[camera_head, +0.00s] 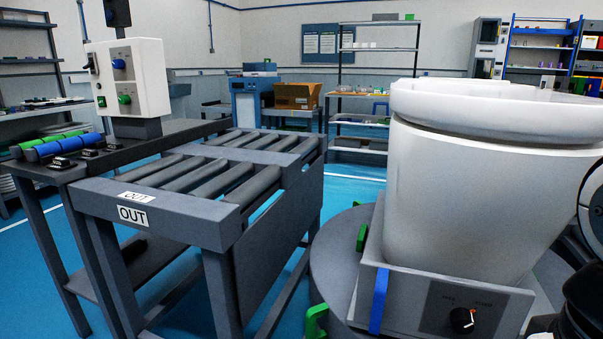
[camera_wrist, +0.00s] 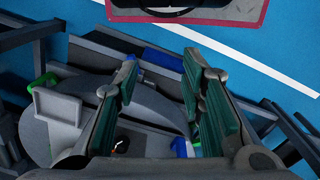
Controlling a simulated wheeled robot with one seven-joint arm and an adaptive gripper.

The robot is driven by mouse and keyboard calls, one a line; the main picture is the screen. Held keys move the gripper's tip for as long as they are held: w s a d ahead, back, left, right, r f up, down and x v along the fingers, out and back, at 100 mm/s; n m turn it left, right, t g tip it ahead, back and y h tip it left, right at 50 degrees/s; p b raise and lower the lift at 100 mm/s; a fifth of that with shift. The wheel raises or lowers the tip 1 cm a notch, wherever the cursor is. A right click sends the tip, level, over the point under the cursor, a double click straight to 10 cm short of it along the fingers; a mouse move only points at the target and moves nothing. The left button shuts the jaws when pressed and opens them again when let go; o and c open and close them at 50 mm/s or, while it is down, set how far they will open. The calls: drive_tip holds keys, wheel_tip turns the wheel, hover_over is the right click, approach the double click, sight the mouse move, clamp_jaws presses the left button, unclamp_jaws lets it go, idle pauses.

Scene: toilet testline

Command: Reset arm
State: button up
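My gripper (camera_wrist: 160,62) shows in the wrist view with its two green-padded fingers spread apart. It is open, and nothing is held between the fingers. In the head view the gripper is not visible. Only parts of my arm show at the right edge, beside the large white toilet body (camera_head: 480,200). The toilet stands upright on a grey fixture (camera_head: 420,305) with a black knob (camera_head: 462,320) and a blue handle (camera_head: 378,300). In the wrist view the fingers are above or beside a round grey platform (camera_wrist: 45,135); the exact height cannot be told.
A roller conveyor marked OUT (camera_head: 165,215) stands left of the toilet. Blue floor (camera_head: 345,190) shows between the conveyor and back shelves.

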wheel_tip(320, 180, up, 39)
drive_tip(key=s+t+p, duration=0.1)
drive_tip(key=t+p, duration=0.3)
drive_tip(key=p, duration=3.4)
drive_tip(key=shift+r, duration=0.2)
